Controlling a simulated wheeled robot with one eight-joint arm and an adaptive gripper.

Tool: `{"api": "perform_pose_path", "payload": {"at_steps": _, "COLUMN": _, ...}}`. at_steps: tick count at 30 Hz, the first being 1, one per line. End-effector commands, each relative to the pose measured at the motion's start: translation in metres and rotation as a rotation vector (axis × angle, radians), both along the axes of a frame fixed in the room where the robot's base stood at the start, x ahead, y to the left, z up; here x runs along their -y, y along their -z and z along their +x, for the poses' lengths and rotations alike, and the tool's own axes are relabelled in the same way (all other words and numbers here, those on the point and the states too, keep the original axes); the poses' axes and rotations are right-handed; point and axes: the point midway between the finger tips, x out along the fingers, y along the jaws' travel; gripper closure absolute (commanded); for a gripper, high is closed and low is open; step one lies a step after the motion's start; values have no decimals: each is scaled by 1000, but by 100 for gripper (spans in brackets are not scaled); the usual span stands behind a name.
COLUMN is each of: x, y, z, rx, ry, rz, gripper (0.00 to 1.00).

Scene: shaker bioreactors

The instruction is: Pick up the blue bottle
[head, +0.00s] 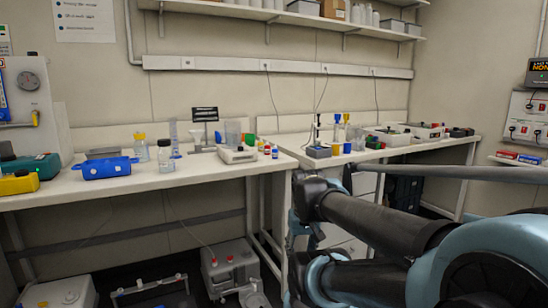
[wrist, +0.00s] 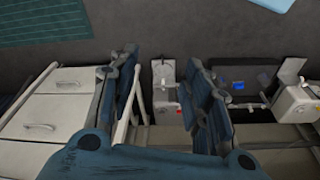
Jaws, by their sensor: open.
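A small blue bottle (head: 275,152) appears to stand on the bench near its front right corner, beside other small coloured bottles. It is tiny in the head view, so its details are unclear. It does not show in the wrist view. My gripper (wrist: 162,62) is open, with two dark blue fingers apart and nothing between them. In the head view my gripper hangs below bench height, in front of the gap between the benches and lower than the bottle; its fingers are not clear there.
The left bench (head: 200,170) carries a blue tray-like box (head: 106,168), a glass bottle (head: 165,155) and a white balance-like device (head: 237,155). The right bench (head: 375,154) holds several instruments. White drawers (wrist: 70,100) and floor equipment (head: 232,268) lie below. A shelf hangs above.

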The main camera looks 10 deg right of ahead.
Motion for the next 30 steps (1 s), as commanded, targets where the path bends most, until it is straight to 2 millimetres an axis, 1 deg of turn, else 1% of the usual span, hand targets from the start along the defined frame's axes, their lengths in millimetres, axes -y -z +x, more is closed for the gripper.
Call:
{"api": "perform_pose_path", "payload": {"at_steps": 1, "x": -1, "y": 0, "z": -4, "rx": 5, "ry": 12, "rz": 11, "gripper": 49}}
{"api": "perform_pose_path", "payload": {"at_steps": 2, "x": -3, "y": -2, "z": -2, "rx": 7, "ry": 24, "rz": 21, "gripper": 49}}
{"api": "perform_pose_path", "payload": {"at_steps": 5, "x": -11, "y": -7, "z": 12, "rx": 19, "ry": 96, "rz": 81, "gripper": 49}}
{"api": "perform_pose_path", "payload": {"at_steps": 8, "x": -23, "y": -18, "z": 33, "rx": 32, "ry": 212, "rz": 182, "gripper": 49}}
{"api": "perform_pose_path", "payload": {"at_steps": 13, "x": -44, "y": -40, "z": 80, "rx": 50, "ry": 451, "rz": 394, "gripper": 49}}
{"api": "perform_pose_path", "payload": {"at_steps": 19, "x": -59, "y": -67, "z": 140, "rx": 42, "ry": 731, "rz": 654, "gripper": 49}}
{"api": "perform_pose_path", "payload": {"at_steps": 25, "x": -59, "y": -96, "z": 204, "rx": 6, "ry": 1002, "rz": 923, "gripper": 49}}
{"api": "perform_pose_path", "payload": {"at_steps": 30, "x": -47, "y": -120, "z": 258, "rx": -54, "ry": 1220, "rz": 1159, "gripper": 49}}
